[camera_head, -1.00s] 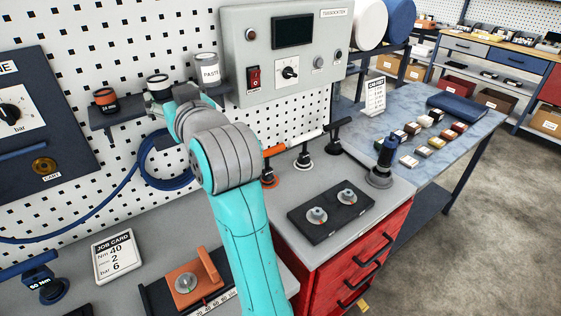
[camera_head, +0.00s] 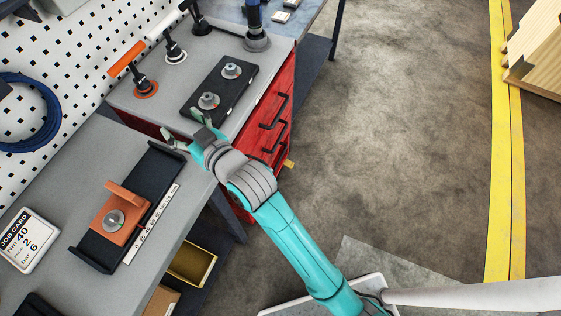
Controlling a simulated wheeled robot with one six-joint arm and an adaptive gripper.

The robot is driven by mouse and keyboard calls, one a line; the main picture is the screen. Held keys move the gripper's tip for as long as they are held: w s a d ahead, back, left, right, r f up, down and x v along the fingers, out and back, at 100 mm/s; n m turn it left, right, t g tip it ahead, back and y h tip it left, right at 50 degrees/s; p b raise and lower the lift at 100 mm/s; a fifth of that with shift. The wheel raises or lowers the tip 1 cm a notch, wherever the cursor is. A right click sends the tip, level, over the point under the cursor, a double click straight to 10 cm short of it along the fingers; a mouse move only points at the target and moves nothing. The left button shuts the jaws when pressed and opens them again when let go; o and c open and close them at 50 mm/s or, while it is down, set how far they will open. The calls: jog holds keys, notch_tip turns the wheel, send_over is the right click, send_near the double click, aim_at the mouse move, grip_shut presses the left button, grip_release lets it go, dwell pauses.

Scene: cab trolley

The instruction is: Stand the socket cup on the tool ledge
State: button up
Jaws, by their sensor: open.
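My gripper (camera_head: 187,131) is open, with nothing seen between its fingers. It is in front of the red drawer cabinet (camera_head: 266,125), near the front edge of the black tray (camera_head: 190,111) on its top. The tool ledge is out of view or only cut off at the upper left; I cannot tell which. No cup that I can name as the socket cup shows now. A second earlier, an orange-and-black cup and a dark cup with a pale rim were on the wall ledge, the dark one beside my gripper.
Two metal knobbed pieces are in the black tray. Upright-handled tools, one orange (camera_head: 127,60), stand behind it. An orange block (camera_head: 116,220) sits in a dark scaled tray on the grey bench (camera_head: 62,178), beside a job card (camera_head: 25,240). Open floor (camera_head: 400,130) lies right.

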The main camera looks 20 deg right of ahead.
jog(key=s+d+f+m+h, duration=0.2)
jog(key=s+d+f, duration=0.5)
jog(key=s+d, duration=0.15)
jog(key=s+d+f+m+h, duration=0.1)
jog(key=s+d+f+h, duration=0.2)
jog(key=s+d+f, duration=0.45)
jog(key=s+d+r+m+h, duration=0.1)
jog(key=s+d, duration=0.5)
jog(key=s, duration=0.6)
jog(key=s+d+r+m+h, duration=0.1)
jog(key=s+d, duration=0.5)
jog(key=s, duration=0.6)
notch_tip(320, 180, up, 3)
jog(key=shift+s+f+m+h, duration=0.2)
jog(key=shift+m+h, duration=0.1)
jog(key=shift+h, duration=0.6)
